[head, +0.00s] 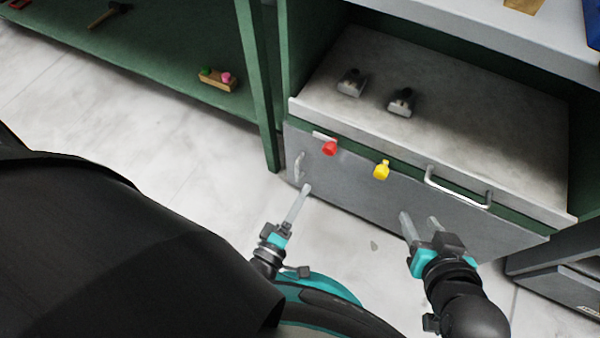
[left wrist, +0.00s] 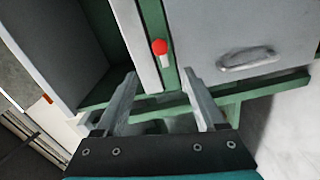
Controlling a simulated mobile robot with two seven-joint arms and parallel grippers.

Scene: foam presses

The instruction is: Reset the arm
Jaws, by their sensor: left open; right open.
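My left gripper (head: 303,195) is in front of the left end of the grey drawer front, low beside its small handle. In the left wrist view its two fingers (left wrist: 160,97) are spread with nothing between them. My right gripper (head: 418,222) is in front of the middle of the drawer front, with its fingers apart and empty. I cannot tell whether either gripper touches the cabinet. A red knob (head: 329,148) and a yellow knob (head: 381,170) stick out above the grippers. The red knob also shows in the left wrist view (left wrist: 159,46).
Two dark metal blocks (head: 351,83) (head: 401,102) sit on the shelf above. A green shelf (head: 150,50) at left carries a wooden block with coloured knobs (head: 217,79). The pale floor (head: 150,150) is open at left.

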